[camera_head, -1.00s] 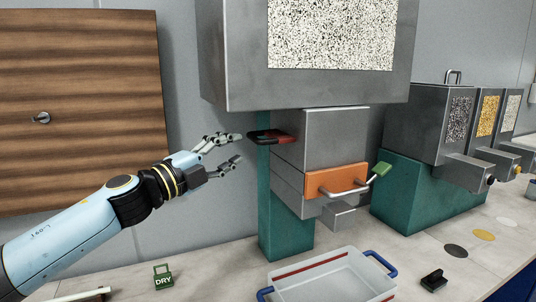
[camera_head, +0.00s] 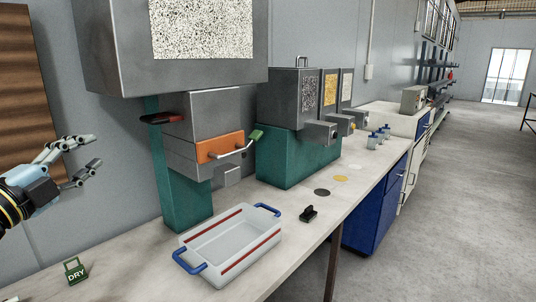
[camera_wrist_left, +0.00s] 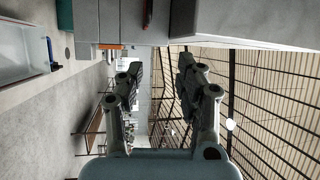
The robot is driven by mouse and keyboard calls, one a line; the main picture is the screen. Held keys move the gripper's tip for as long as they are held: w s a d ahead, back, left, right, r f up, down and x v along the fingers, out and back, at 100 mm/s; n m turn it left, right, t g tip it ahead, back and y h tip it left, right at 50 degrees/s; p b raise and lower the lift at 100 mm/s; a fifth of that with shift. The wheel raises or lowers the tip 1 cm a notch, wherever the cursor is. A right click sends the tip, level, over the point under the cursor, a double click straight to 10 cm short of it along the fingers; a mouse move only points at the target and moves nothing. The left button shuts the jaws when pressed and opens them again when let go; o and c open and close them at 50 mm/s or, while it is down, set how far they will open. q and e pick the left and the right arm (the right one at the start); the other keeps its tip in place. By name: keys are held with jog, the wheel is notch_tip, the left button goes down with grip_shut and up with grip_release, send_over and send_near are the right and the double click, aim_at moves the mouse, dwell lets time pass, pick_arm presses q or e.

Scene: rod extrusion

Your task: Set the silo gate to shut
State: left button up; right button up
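The silo (camera_head: 200,75) is a big grey box with a speckled window on a teal stand. Below its hopper, a black and red handle (camera_head: 163,118) sticks out to the left. An orange plate (camera_head: 220,146) on the front carries a metal bar with a green grip (camera_head: 256,135). The frames do not say which of the two is the gate's handle. My left gripper (camera_head: 96,151) is open and empty, left of the red handle and apart from it. In the left wrist view its fingers (camera_wrist_left: 158,72) are spread with nothing between them. My right gripper is not seen.
A clear tray (camera_head: 232,246) with blue handles stands on the bench before the silo. A green DRY tag (camera_head: 75,270) is at the front left, and a small black object (camera_head: 308,213) right of the tray. Smaller dispensers (camera_head: 300,140) stand to the right.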

pick_arm(q)
jog(key=s+a+f+n+g+y, duration=0.3)
jog(key=s+f+n+g+y, duration=0.3)
jog(key=s+f+n+y, duration=0.8)
jog(key=s+d+f+n+g+h, duration=0.3)
jog(key=s+d+g+h, duration=0.15)
jog(key=s, duration=0.45)
jog(key=s+d+f+n+g+h, duration=0.25)
jog(key=s+d+g, duration=0.25)
jog(key=s, duration=0.5)
notch_tip(320, 180, down, 36)
jog(key=s+a+g+b, duration=0.1)
jog(key=a+g+b, duration=0.15)
jog(key=b, duration=0.65)
jog(key=s+f+b, duration=0.4)
jog(key=s+f, duration=0.5)
jog(key=f, duration=0.2)
jog(key=s+a+f+b, duration=0.1)
jog(key=s+f+b, duration=0.3)
jog(key=s+f, duration=0.6)
notch_tip(320, 180, down, 2)
jog(key=shift+f+h, duration=0.25)
jog(key=shift+h, duration=0.05)
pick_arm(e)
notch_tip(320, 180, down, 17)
